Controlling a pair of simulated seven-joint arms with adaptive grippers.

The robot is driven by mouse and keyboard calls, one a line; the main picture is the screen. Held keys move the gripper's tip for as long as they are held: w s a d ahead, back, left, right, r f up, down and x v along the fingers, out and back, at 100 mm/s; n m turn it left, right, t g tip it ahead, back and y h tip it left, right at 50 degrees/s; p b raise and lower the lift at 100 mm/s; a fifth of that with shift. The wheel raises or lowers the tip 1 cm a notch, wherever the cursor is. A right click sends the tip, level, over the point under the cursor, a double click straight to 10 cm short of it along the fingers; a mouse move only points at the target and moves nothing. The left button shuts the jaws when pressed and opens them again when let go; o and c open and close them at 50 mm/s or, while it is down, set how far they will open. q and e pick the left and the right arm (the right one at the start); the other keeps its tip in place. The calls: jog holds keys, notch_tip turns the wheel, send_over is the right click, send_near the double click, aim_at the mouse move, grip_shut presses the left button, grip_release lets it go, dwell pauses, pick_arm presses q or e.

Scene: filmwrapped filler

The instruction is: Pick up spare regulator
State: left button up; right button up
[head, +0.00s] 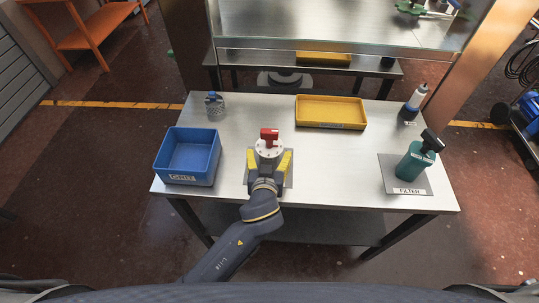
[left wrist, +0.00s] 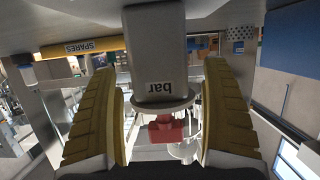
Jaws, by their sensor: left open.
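The regulator, a grey-white body with a red knob (head: 269,134), stands on a grey mat (head: 287,181) near the table's middle. In the left wrist view its grey body, marked "bar" (left wrist: 158,60), appears upside down, with the red part (left wrist: 166,129) below. My left gripper (head: 269,158) is at the regulator, its yellow-padded fingers on either side. In the left wrist view the open fingers (left wrist: 163,115) straddle it; a gap shows on the right, and I cannot tell whether the left finger touches. My right gripper is not in view.
A blue bin (head: 175,180) stands left. A yellow tray (head: 331,125), labelled SPARES in the wrist view (left wrist: 80,47), lies behind. A green FILTER bottle (head: 413,163) stands right on a mat. Small bottles stand at back left (head: 214,106) and back right (head: 411,105). The table between is clear.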

pick_arm(q)
jog(key=shift+x, duration=1.3)
jog(key=shift+r, duration=0.1)
jog(key=c, duration=1.5)
